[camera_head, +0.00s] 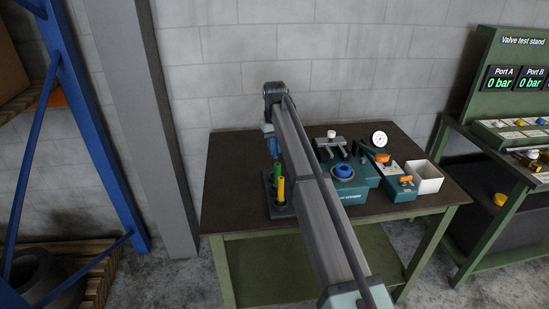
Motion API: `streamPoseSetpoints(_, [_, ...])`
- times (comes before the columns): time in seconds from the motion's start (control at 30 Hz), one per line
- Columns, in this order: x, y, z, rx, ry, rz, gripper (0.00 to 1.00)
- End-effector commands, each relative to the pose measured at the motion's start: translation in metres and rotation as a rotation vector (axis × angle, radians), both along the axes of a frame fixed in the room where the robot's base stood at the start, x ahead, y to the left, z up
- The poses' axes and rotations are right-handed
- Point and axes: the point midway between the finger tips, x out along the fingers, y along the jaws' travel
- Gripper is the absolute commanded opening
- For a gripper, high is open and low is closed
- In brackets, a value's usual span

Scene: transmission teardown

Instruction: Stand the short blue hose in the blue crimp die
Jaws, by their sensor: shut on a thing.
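My gripper (269,132) hangs over the left part of the workbench, partly hidden behind my own arm. It is shut on a short blue hose (274,147), which points downward and looks close to upright. The hose is above a dark rack (268,191) holding green and yellow hoses; I cannot tell whether its lower end is clear of the rack. The blue crimp die (343,171) is a blue ring with a dark centre, on top of the teal crimping machine (350,198). It lies to the right of my gripper, beyond my arm, and looks empty.
Green hoses (275,175) and a yellow hose (281,190) stand in the rack. A dark clamp fixture (331,148), a dial gauge (379,138), an orange-topped teal block (404,186) and a white bin (426,178) stand around the machine. The bench's left strip (228,190) is clear.

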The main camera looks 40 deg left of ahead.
Motion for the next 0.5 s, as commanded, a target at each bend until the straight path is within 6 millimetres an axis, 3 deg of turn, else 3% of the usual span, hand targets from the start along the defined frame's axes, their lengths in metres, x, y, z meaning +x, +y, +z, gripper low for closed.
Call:
streamPoseSetpoints(0.27, [0.009,-0.007,0.029,0.000,0.000,-0.012,0.00])
streamPoseSetpoints(0.37, [0.024,-0.022,0.034,0.000,0.000,-0.034,0.00])
streamPoseSetpoints(0.5, [0.058,-0.056,0.045,0.000,-0.001,-0.086,0.00])
